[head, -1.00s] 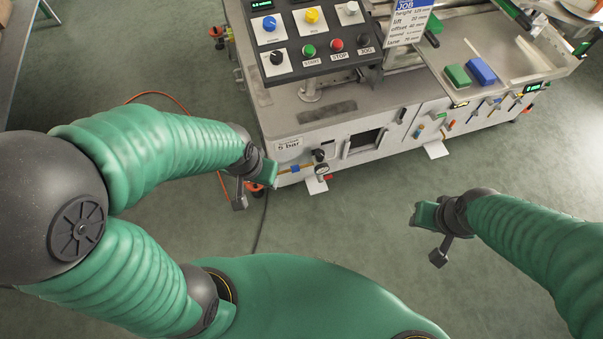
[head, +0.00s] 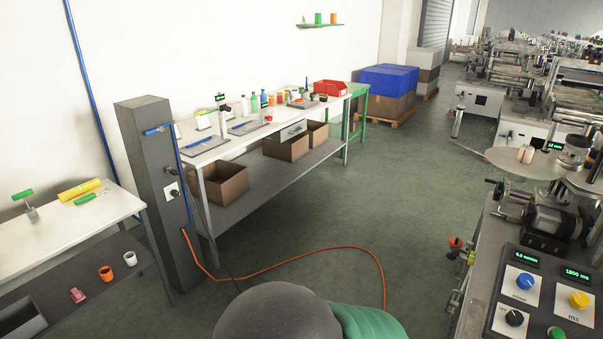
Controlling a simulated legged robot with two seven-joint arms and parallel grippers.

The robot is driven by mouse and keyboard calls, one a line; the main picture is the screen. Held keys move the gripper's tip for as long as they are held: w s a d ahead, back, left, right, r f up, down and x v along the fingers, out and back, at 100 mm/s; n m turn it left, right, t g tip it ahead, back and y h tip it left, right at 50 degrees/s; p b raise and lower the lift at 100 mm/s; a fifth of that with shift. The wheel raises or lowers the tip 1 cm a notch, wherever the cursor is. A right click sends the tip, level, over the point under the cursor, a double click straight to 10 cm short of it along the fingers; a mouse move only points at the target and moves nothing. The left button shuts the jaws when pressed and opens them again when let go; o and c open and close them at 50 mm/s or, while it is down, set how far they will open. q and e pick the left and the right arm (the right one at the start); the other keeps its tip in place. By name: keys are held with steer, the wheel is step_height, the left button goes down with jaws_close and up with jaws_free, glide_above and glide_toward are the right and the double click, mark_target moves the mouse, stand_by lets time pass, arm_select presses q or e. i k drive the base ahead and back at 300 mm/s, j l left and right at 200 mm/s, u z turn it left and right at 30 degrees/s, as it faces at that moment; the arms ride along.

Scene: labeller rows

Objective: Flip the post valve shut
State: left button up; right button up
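The grey post (head: 150,190) stands upright at the left, between two benches. The post valve's blue lever (head: 157,130) is near the top of the post's front and lies roughly level across it.
An orange hose (head: 300,259) runs over the floor from the post's foot. A long workbench (head: 258,133) with bottles and boxes stands right of the post, a white table (head: 118,207) left of it. A machine panel (head: 545,300) is at the right. The floor between is open.

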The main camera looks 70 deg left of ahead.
mark_target(157, 127)
steer(key=u, duration=3.1)
steer(key=i+u, duration=0.1)
steer(key=i, duration=0.95)
steer(key=i+u, duration=0.1)
steer(key=i, duration=0.9)
steer(key=i+l+u, duration=0.15)
steer(key=i, duration=0.9)
